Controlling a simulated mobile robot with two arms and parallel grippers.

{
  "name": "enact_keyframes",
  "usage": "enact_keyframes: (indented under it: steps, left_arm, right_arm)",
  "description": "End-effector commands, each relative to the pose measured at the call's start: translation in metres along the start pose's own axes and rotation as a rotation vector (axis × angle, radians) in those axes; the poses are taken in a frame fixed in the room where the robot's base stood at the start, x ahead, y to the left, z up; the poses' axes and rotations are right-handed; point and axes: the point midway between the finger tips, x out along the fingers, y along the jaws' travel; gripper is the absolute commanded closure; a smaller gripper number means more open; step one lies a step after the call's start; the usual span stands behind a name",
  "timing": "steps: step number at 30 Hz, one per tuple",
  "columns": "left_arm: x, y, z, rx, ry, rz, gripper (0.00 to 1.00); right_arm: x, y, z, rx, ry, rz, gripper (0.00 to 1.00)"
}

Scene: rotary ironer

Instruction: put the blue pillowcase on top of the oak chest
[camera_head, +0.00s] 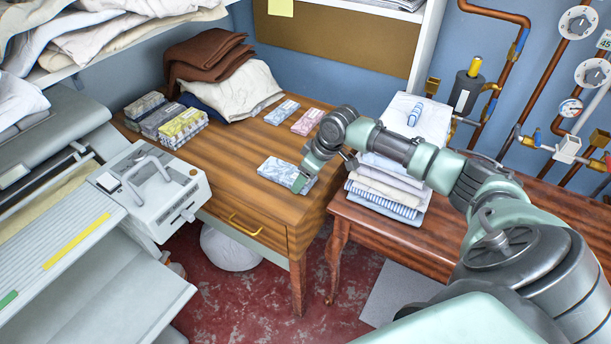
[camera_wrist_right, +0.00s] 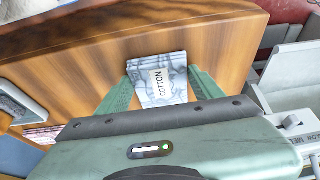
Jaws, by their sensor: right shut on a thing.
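The blue pillowcase (camera_head: 280,170) is a flat folded pack with a blue-and-white marbled pattern. In the right wrist view the pillowcase (camera_wrist_right: 158,65) shows a white "COTTON" label and sits between the two green fingers of my right gripper (camera_wrist_right: 160,82). My right gripper (camera_head: 302,181) is shut on its right end in the head view. The pillowcase is over the front right part of the oak chest (camera_head: 215,170) top; whether it touches the wood I cannot tell. The chest has a front drawer with a brass handle. My left gripper is not in view.
Another blue pack (camera_head: 282,112) and a pink pack (camera_head: 308,121) lie farther back on the chest. Patterned packs (camera_head: 182,127) and folded brown cloth (camera_head: 208,55) are at its left and back. Folded linen (camera_head: 385,190) stands on the table at right. The ironer (camera_head: 60,230) is at left.

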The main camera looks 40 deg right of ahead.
Motion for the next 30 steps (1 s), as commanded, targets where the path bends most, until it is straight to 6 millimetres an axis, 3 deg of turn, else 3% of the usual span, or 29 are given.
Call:
enact_keyframes:
  steps: [2,3,5,17,30]
  left_arm:
    - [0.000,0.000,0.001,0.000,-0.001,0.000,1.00]
    - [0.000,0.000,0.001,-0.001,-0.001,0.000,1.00]
    - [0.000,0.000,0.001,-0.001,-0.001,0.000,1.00]
    - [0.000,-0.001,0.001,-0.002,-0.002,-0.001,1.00]
    - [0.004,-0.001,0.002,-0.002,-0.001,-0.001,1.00]
  right_arm:
    - [0.002,0.000,0.000,0.000,0.001,0.000,0.74]
    - [0.001,0.000,0.000,0.000,0.001,0.000,0.25]
    - [0.001,0.000,0.000,0.000,0.001,0.000,0.12]
    - [-0.005,0.001,0.000,0.000,0.001,0.001,0.12]
    - [-0.090,0.001,0.000,-0.001,0.001,0.003,0.12]
